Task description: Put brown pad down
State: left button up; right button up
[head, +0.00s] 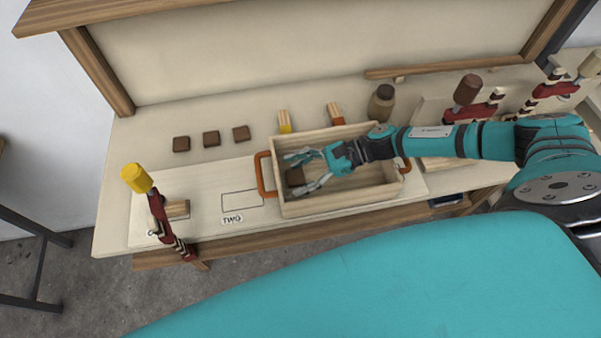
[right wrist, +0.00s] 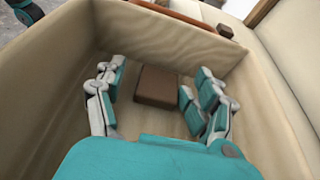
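A brown pad (head: 295,178) lies on the floor of the wooden box, near its left end. It shows as a small brown block (right wrist: 156,87) in the right wrist view. My right gripper (head: 303,173) reaches down into the box from the right. Its fingers are spread, one on each side of the pad, with visible gaps in the right wrist view. The wooden box (head: 345,203) has orange-brown handles at both ends. Three more brown pads, left (head: 181,144), middle (head: 211,139) and right (head: 241,133), lie in a row on the bench. My left gripper is not in the head view.
A red clamp with a yellow handle (head: 137,178) stands at the bench's left end. Two yellow-and-brown items (head: 285,121) (head: 335,113) and a brown jar (head: 381,103) stand behind the box. More clamps (head: 470,108) are at right. A marked board (head: 200,220) lies left of the box.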

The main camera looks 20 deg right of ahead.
jog(key=shift+s+d+f+h, duration=0.15)
jog(key=shift+s+d+f, duration=0.05)
jog(key=shift+f, duration=0.25)
jog(key=shift+s+d+f+h, duration=0.15)
jog(key=shift+s+d+f, duration=0.05)
jog(key=shift+f, duration=0.25)
jog(key=shift+r+p, duration=0.3)
jog(key=shift+p, duration=0.15)
jog(key=shift+w+r+p, duration=0.15)
jog(key=shift+r+p, duration=0.35)
jog(key=shift+p, duration=0.05)
jog(key=shift+d+f+b, duration=0.35)
jog(key=shift+d+b, duration=0.4)
jog(key=b+v, duration=0.2)
jog(key=v, duration=0.4)
jog(key=shift+r, duration=0.45)
jog(key=shift+w+r, duration=0.1)
jog(key=shift+r, duration=0.05)
jog(key=shift+r, duration=0.1)
